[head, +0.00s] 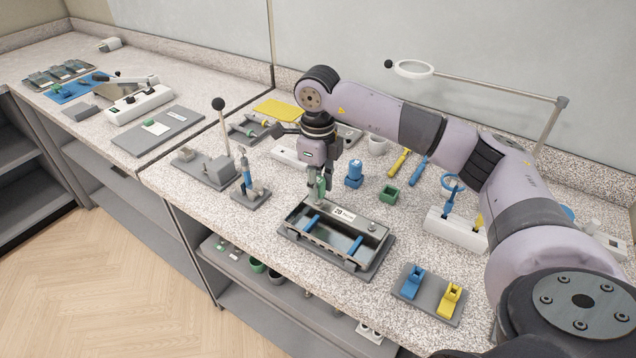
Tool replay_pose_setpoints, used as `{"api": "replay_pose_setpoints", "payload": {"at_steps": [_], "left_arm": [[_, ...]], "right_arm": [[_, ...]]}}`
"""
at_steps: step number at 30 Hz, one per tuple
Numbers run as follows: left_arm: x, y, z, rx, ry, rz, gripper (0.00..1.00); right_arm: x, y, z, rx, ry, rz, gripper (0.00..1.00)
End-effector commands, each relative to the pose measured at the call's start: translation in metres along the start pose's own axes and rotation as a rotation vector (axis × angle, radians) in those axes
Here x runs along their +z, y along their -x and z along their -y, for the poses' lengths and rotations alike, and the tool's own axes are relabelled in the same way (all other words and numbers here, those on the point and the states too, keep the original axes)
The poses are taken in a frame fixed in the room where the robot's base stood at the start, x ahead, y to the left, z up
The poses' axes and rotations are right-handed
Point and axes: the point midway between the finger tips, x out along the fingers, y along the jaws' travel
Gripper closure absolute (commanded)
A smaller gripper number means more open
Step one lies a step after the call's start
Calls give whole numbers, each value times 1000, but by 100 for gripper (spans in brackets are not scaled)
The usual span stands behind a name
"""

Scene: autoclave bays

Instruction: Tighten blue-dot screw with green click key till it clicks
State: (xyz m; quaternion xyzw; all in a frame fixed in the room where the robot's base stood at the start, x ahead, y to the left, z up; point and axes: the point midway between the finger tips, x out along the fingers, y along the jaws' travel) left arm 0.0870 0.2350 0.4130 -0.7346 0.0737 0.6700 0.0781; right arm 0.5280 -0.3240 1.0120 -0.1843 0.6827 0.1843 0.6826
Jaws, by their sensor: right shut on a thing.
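My right gripper (319,178) is shut on the green click key (320,191). It holds the key upright over the back left corner of a dark metal fixture (333,251) with blue bars and a white "20" label. The key's lower end is at or just above that corner; I cannot tell whether it touches a screw. A small round knob or screw head (372,227) shows at the fixture's back right. No blue dot can be made out; the spot under the key is hidden. My left gripper is not in view.
A blue cylinder (354,174) and a green cup (388,194) stand behind the fixture. A white holder (456,230) with upright tools is to the right. A grey plate with blue and yellow blocks (430,294) lies front right. A stand (250,191) is left.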

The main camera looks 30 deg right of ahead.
Motion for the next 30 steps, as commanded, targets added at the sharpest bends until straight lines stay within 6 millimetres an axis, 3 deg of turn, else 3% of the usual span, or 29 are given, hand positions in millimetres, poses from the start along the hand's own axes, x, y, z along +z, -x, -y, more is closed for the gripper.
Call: {"api": "replay_pose_setpoints", "payload": {"at_steps": [5, 14, 23, 30], "left_arm": [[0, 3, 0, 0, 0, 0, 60], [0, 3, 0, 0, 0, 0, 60], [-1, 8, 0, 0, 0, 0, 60], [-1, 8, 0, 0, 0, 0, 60]], "right_arm": [[0, 0, -1, 2, -159, -1, 100], [0, 0, 0, 1, -180, 0, 100], [0, 0, 0, 0, -456, -1, 100], [0, 0, 0, 0, -475, 0, 100]]}}
